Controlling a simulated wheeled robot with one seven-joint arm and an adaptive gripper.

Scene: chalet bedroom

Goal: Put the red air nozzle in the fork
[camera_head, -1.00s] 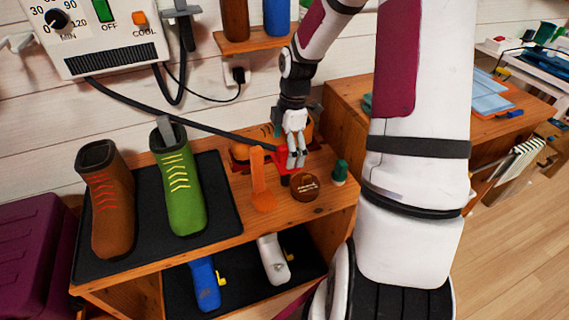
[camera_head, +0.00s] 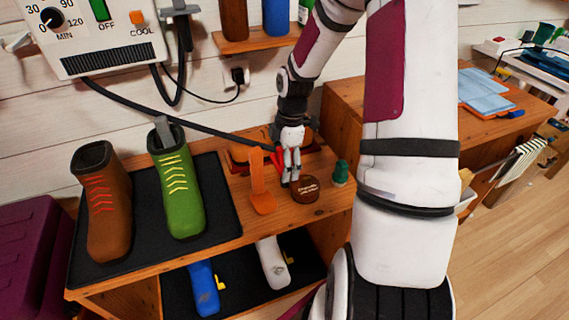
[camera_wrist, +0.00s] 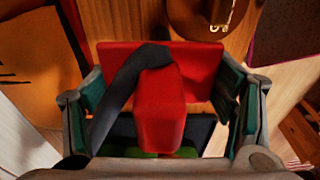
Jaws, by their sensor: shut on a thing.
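My gripper (camera_head: 290,170) is over the wooden bench, pointing down beside a round brown tin. It is shut on the red air nozzle (camera_head: 277,158), which is mostly hidden behind the fingers. In the wrist view the red nozzle (camera_wrist: 160,112) sits between the two jaws, with a black hose bending over its top. A wide red piece lies behind it; I cannot tell whether it is part of the nozzle. A grey forked holder (camera_head: 180,10) is on the right side of the dryer panel, with a hose below it. A pale bracket (camera_head: 16,42) is on the left.
A brown boot (camera_head: 103,205) and a green boot (camera_head: 178,190) stand on a black mat. An orange upright piece (camera_head: 261,185), the brown tin (camera_head: 304,189) and a small green item (camera_head: 340,173) are close to my gripper. The black hose (camera_head: 150,112) runs to the dryer.

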